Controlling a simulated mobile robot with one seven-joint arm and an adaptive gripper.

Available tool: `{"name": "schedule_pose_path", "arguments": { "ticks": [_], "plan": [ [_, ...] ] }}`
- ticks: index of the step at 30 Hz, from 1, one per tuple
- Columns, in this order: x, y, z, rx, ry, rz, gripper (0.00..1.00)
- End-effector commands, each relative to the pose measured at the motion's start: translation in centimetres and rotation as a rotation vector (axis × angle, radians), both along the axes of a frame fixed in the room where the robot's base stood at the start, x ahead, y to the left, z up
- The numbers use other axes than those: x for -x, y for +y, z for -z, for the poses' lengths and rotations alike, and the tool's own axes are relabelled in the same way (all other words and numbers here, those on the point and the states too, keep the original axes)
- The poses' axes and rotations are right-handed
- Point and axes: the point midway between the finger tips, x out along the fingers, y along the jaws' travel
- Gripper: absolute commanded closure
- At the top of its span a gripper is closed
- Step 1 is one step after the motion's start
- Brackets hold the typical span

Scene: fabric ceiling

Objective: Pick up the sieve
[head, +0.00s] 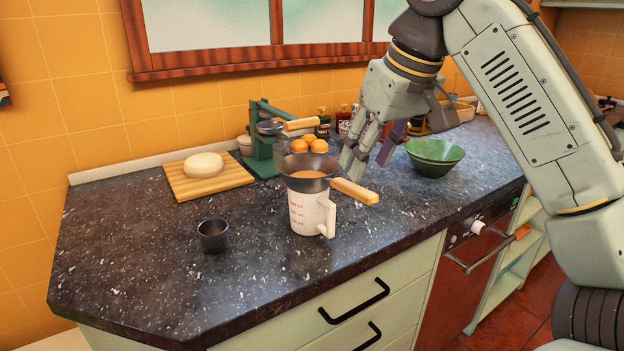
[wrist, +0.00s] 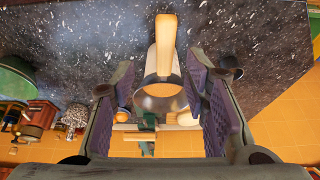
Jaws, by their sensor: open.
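The sieve (head: 308,182) has a dark bowl and a light wooden handle. It rests on top of a white measuring jug (head: 308,215), with its handle pointing right and towards the front of the counter. My gripper (head: 366,166) is open and empty, just right of and behind the sieve, apart from it. In the wrist view, the sieve (wrist: 166,46) shows between the two open fingers of my gripper (wrist: 160,75), handle at the top and bowl below. The jug's body is largely hidden behind the sieve there.
A small dark cup (head: 213,236) stands at the front left. A cutting board (head: 182,187) holds a round white cheese. A green press (head: 262,150) and orange fruit (head: 318,146) are behind the sieve. A green bowl (head: 435,157) stands right of my gripper.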

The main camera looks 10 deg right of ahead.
Motion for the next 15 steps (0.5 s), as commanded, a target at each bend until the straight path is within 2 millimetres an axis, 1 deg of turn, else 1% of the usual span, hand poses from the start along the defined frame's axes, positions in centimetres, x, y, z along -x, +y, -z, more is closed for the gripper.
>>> {"name": "schedule_pose_path", "arguments": {
  "ticks": [1,8,12,15],
  "plan": [
    [-0.2,0.1,0.6,0.000,0.000,-0.002,0.58],
    [-0.6,0.3,2.3,0.001,0.001,0.001,0.58],
    [-0.7,0.8,4.3,0.002,0.001,0.002,0.58],
    [-1.3,1.0,5.6,0.001,0.001,0.000,0.58]
  ]
}}
